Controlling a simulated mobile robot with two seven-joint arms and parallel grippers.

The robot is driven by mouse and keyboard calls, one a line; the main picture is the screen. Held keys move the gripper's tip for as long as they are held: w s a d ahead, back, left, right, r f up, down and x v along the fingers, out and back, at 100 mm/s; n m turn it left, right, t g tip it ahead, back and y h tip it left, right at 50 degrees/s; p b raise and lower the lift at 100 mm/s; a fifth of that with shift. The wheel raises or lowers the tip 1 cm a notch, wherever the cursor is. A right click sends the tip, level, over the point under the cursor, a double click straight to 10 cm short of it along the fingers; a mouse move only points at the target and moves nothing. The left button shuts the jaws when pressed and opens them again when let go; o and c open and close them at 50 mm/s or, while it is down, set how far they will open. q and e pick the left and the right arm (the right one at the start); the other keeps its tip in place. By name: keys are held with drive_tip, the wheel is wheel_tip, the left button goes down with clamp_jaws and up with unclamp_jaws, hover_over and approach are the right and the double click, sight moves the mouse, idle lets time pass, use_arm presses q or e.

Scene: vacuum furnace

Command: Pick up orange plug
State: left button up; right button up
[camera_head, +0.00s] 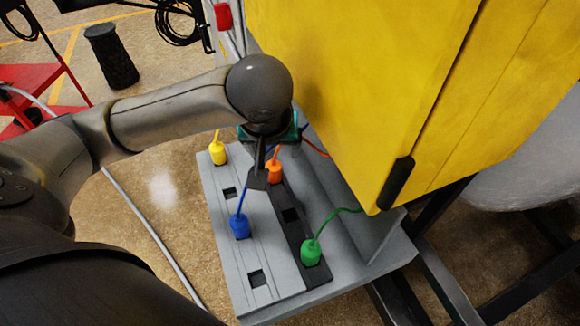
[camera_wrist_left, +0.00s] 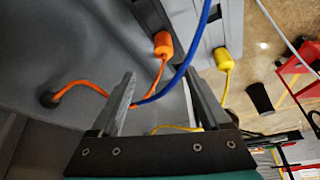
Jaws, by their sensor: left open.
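The orange plug (camera_head: 274,173) sits upright on the dark strip of the grey panel (camera_head: 222,225), with its orange cable rising from it. My left gripper (camera_head: 262,178) hangs just beside it and partly in front of it. In the left wrist view the gripper (camera_wrist_left: 160,78) is open and empty. The orange plug (camera_wrist_left: 163,44) shows there beyond the fingertips, roughly between them and apart from both. A blue cable (camera_wrist_left: 197,42) crosses the view near the fingers. My right gripper is not in view.
A yellow plug (camera_head: 218,153), a blue plug (camera_head: 240,227) and a green plug (camera_head: 311,252) stand on the panel, with empty square sockets between. A yellow cabinet (camera_head: 360,80) with a black handle (camera_head: 396,184) overhangs the right side. Open floor lies to the left.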

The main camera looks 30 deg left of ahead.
sight(273, 165)
use_arm(q)
drive_tip(key=b+x, duration=0.1)
drive_tip(key=x, duration=0.4)
drive_tip(key=shift+s+a+f+b, duration=0.15)
drive_tip(key=shift+a+f+b, duration=0.15)
drive_tip(key=shift+b, duration=0.05)
drive_tip(key=b+x, duration=0.1)
drive_tip(key=x, duration=0.4)
drive_tip(key=shift+w+a+f+b, duration=0.15)
drive_tip(key=shift+w+f+b, duration=0.1)
drive_tip(key=shift+b, duration=0.15)
clamp_jaws()
